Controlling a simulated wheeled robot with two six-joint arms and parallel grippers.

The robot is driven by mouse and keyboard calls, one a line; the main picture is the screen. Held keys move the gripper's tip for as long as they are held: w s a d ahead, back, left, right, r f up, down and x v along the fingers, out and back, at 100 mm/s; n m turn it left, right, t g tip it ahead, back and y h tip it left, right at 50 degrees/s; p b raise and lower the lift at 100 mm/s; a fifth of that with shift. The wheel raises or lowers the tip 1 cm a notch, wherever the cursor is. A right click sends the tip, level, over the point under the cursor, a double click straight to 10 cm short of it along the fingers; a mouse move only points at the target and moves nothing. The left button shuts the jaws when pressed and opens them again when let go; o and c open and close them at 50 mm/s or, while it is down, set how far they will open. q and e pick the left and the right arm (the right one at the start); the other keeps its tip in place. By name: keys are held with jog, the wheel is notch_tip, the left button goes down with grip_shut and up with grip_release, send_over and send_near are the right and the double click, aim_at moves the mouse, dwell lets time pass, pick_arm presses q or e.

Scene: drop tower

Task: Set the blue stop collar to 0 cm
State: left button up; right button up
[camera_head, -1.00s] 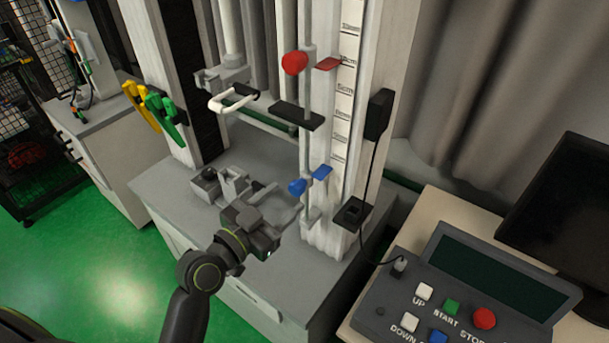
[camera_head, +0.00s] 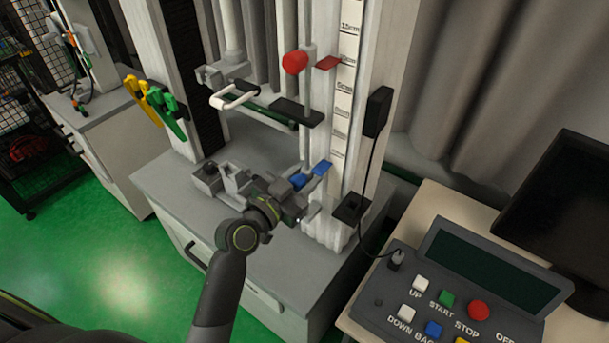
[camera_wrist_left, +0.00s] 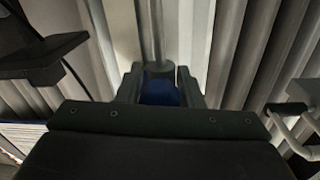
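The blue stop collar has a round knob (camera_head: 298,181) and a flat pointer (camera_head: 321,168). It sits low on the vertical rod, with the pointer a little below the lowest marks I can make out on the white scale (camera_head: 342,110). The small numbers there are too blurred to read. My left gripper (camera_head: 299,196) is at the knob and partly covers it. In the left wrist view, its two fingers (camera_wrist_left: 161,88) stand apart on either side of the blue knob (camera_wrist_left: 160,95); whether they press on it is unclear. My right gripper is out of view.
A red collar (camera_head: 295,62) is higher on the rod, with a dark plate (camera_head: 297,111) below it. A black box (camera_head: 351,207) is right of the rod's foot. The control panel (camera_head: 450,300) and monitor (camera_head: 560,210) stand at the right.

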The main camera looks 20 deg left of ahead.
pick_arm(q)
grip_shut()
notch_tip(320, 180, up, 12)
jog(key=p, duration=0.8)
jog(key=shift+f, duration=0.25)
jog(key=shift+r+p, duration=0.3)
jog(key=shift+r, duration=0.35)
jog(key=shift+o, duration=2)
grip_release()
jog(key=shift+o, duration=0.3)
jog(key=shift+f, duration=0.15)
